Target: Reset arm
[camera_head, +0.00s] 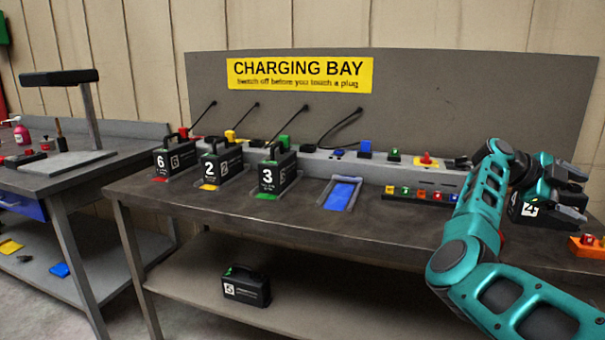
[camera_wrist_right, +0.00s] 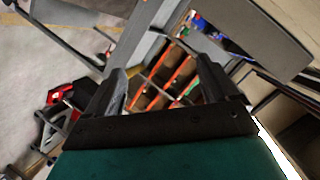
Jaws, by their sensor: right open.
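My teal right arm reaches in from the lower right of the head view. Its black right gripper (camera_head: 580,205) is at the right, over or in front of the right end of the bench (camera_head: 330,222). In the wrist view the right gripper (camera_wrist_right: 165,95) is open, with nothing between its fingers. A black battery marked 4 (camera_head: 530,209) shows beside the gripper in the head view, partly hidden; I cannot tell how far apart they are. My left gripper is not in view.
Batteries 6 (camera_head: 174,158), 2 (camera_head: 222,165) and 3 (camera_head: 277,172) stand on the bench. A blue empty dock (camera_head: 342,195) is to their right. A side table (camera_head: 75,170) stands left.

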